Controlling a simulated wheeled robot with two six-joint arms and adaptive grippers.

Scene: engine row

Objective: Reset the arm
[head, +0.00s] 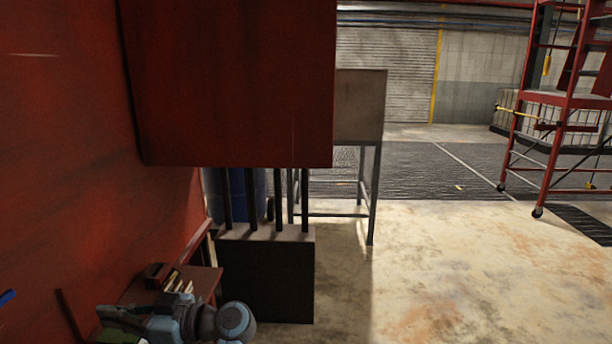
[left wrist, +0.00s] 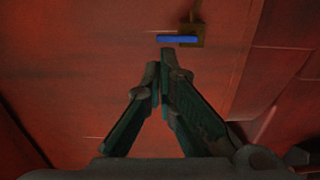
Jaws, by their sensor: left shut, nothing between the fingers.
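My left gripper (left wrist: 160,68) shows in the left wrist view with its two dark green fingers brought together at the tips. It is shut and empty. Beyond the tips is a red panel with a blue handle bar (left wrist: 178,39) beside a small brown mount (left wrist: 193,33). The tips are just below the bar in the picture, and I cannot tell how far they are from it. In the head view, grey-blue parts of my left arm show at the bottom left, near the red wall. A blue piece (head: 7,297) is at the left edge there. My right gripper is not seen.
A large red wall (head: 65,130) and overhanging red box (head: 230,80) fill the left. Below the box is a dark block (head: 265,278) with several posts. A grey stand (head: 369,200) is behind it. The floor (head: 460,270) at right is clear, up to a red wheeled ladder (head: 565,100).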

